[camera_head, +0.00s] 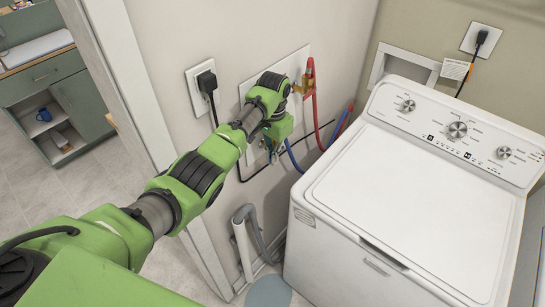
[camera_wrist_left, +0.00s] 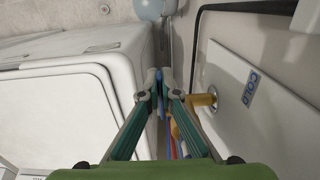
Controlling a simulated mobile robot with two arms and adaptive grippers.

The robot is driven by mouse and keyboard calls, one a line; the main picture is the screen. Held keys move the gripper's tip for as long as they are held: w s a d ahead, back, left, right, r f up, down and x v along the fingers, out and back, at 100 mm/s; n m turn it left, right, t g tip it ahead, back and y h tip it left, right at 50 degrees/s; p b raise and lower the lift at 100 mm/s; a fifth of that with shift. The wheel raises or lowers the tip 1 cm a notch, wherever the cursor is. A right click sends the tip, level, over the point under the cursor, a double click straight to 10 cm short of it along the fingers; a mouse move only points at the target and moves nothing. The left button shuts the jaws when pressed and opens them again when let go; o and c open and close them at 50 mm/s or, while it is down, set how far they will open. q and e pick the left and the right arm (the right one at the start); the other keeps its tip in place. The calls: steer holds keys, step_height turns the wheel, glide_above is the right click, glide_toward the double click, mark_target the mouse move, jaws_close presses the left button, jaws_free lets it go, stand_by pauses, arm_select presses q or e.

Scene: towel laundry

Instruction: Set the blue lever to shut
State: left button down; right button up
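My left gripper (camera_wrist_left: 160,76) is at the cold water valve on the wall. In the left wrist view its two fingertips are close together, with the narrow blue lever (camera_wrist_left: 160,84) between them. The brass valve pipe (camera_wrist_left: 204,100) comes out of the wall plate beside the right finger, near a blue "COLD" label (camera_wrist_left: 250,87). In the head view my left gripper (camera_head: 272,148) is low on the wall plate (camera_head: 290,66), and my arm hides the blue lever there. My right gripper is in neither view.
A brass valve (camera_head: 310,70) with a red hose (camera_head: 316,115) is to the right of my gripper. A blue hose (camera_head: 291,157) hangs below. The white washer (camera_head: 400,195) stands close at the right. A black plug (camera_head: 207,82) is on the wall to the left.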

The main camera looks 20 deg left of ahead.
arm_select(q)
steer(key=c, duration=2.3)
jaws_free()
steer(key=shift+w, duration=0.1)
step_height(320, 180, up, 12)
steer(key=shift+w, duration=0.1)
